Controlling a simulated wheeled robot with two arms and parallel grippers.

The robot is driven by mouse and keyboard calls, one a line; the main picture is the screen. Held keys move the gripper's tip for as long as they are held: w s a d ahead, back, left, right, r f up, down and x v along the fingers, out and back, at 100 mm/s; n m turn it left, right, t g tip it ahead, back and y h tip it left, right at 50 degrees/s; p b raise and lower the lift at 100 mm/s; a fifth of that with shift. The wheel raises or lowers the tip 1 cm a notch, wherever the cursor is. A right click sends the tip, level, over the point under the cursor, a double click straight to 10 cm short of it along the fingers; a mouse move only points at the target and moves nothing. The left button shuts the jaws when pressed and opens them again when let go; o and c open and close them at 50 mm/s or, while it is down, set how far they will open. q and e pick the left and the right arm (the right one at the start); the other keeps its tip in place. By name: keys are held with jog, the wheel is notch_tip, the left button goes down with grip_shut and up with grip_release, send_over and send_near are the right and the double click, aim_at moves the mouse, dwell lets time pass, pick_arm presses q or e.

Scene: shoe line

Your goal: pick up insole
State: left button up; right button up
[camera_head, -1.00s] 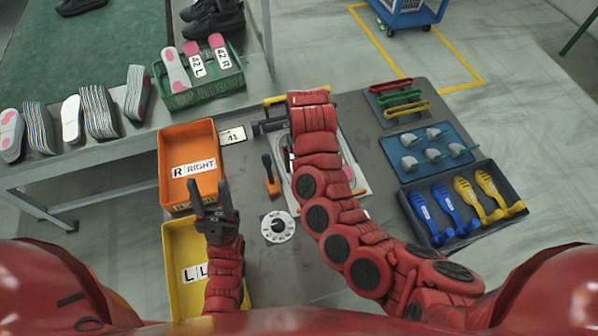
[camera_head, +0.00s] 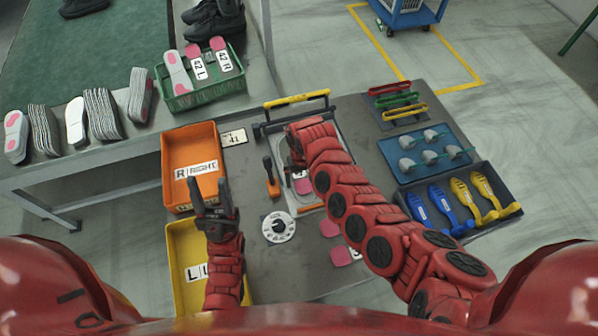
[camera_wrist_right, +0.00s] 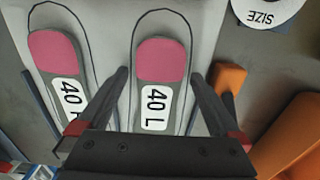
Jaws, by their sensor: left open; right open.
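In the right wrist view, two grey insoles with pink heel patches lie side by side inside drawn foot outlines on a light plate (camera_wrist_right: 111,20). The one labelled 40 L (camera_wrist_right: 161,62) lies between the open fingers of my right gripper (camera_wrist_right: 159,76); the fingers stand apart on either side of it. The other, labelled 40 R (camera_wrist_right: 55,58), lies to its left, its lower part hidden by a finger. In the head view my right arm covers most of the plate, and part of a pink insole (camera_head: 302,185) shows. My left gripper (camera_head: 211,195) is open and empty above the bins.
More pink-patched pieces (camera_head: 330,228) lie on the table beside my right arm. An orange-handled tool (camera_head: 270,178) and a dial (camera_head: 278,227) stand left of the plate. An orange bin (camera_head: 166,160), yellow bin (camera_head: 176,285), blue tray (camera_head: 395,153) and dark tray (camera_head: 405,205) surround it.

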jog(key=shift+f, duration=0.25)
jog(key=c, duration=1.3)
jog(key=shift+o, duration=0.2)
jog(key=shift+r, duration=0.1)
